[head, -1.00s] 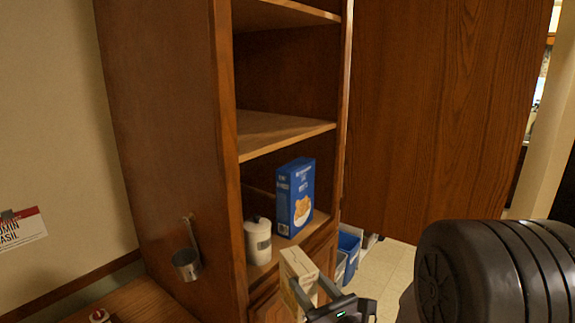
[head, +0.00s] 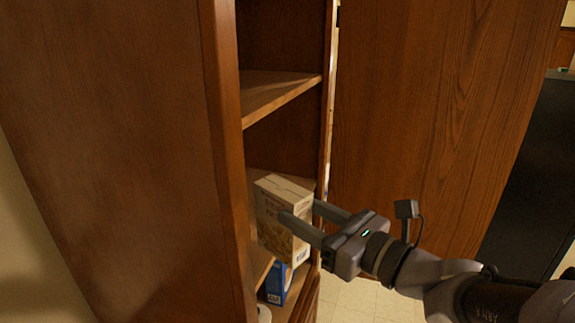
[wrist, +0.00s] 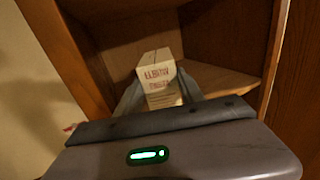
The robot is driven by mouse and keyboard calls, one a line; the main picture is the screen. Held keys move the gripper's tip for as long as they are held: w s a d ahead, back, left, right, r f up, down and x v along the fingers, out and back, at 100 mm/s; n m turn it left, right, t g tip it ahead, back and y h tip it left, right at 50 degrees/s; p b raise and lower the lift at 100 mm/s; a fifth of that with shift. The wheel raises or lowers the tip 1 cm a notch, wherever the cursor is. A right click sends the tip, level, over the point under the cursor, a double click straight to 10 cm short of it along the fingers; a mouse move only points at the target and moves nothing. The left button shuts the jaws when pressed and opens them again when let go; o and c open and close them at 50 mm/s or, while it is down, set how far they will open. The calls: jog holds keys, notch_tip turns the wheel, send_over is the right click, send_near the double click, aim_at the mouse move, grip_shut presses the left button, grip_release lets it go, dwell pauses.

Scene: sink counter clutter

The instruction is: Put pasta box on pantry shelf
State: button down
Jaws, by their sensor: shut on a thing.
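The pasta box (head: 284,222) is a beige carton with a food picture, held upright and slightly tilted at the front opening of the wooden pantry. My gripper (head: 302,218) is shut on it, with a finger on either side. In the wrist view the box (wrist: 158,76) stands between the fingers, its top lettering facing the camera. The pantry shelf (head: 268,92) above the box has a clear visible part. Another shelf surface (head: 301,181) shows behind the box, partly hidden by it. I cannot tell whether the box touches that shelf.
A blue box (head: 277,285) stands lower in the pantry, partly hidden below the held box. A white canister (head: 264,314) shows at the bottom edge. The pantry side panel (head: 120,150) is at left, and a large wooden door (head: 440,110) is at right.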

jog(key=w+a+f+p, duration=0.1)
jog(key=w+a+f, duration=0.1)
jog(key=w, duration=0.3)
jog(key=w+a+f+p, duration=0.2)
jog(key=w+f, duration=0.1)
jog(key=w, duration=0.3)
jog(key=shift+w+a, duration=0.3)
jog(key=c, duration=1.2)
grip_release()
jog(key=shift+s+d+f, duration=0.1)
jog(key=o, duration=0.5)
